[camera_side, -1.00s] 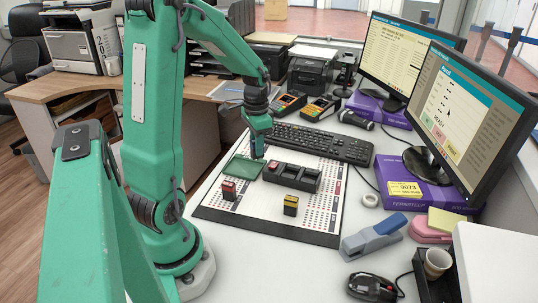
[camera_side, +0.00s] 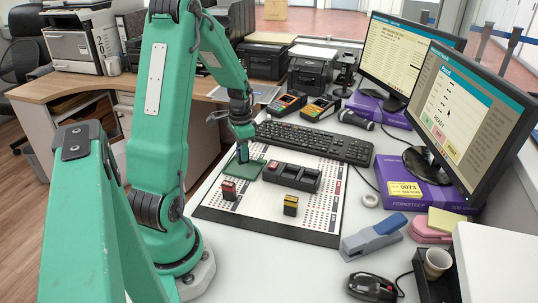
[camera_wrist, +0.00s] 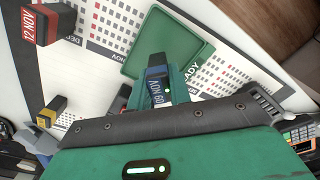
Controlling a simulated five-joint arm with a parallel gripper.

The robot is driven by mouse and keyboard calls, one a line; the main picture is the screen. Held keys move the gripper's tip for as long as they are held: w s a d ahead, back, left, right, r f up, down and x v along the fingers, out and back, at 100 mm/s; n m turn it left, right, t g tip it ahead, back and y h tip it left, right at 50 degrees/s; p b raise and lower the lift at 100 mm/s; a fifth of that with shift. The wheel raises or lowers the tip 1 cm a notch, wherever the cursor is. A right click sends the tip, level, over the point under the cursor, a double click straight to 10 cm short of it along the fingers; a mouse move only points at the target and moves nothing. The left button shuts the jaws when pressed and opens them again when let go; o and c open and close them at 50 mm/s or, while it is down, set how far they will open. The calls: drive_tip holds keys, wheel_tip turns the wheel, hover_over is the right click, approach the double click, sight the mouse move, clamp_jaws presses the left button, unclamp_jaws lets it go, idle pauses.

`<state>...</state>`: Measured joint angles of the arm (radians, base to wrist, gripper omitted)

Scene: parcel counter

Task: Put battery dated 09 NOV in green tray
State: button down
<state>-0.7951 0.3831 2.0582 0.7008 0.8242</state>
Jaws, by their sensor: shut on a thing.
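My gripper (camera_wrist: 158,88) is shut on a blue-and-black battery (camera_wrist: 156,62) whose label reads 09 NOV in the wrist view. The green tray (camera_wrist: 185,28) lies just beyond the battery there, and the battery's end overlaps its near edge. In the side view my gripper (camera_side: 243,157) is low over the green tray (camera_side: 256,166); the held battery is mostly hidden there. I cannot tell whether the battery touches the tray.
A red battery (camera_side: 229,190) and a yellow-and-black battery (camera_side: 291,205) stand on the white printed mat (camera_side: 265,222). The keyboard (camera_side: 315,143) lies behind.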

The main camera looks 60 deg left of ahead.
drive_tip(key=shift+f, duration=1.15)
drive_tip(key=shift+f, duration=0.15)
drive_tip(key=c, duration=1.3)
unclamp_jaws()
wheel_tip(320, 180, up, 12)
drive_tip(key=shift+r, duration=0.2)
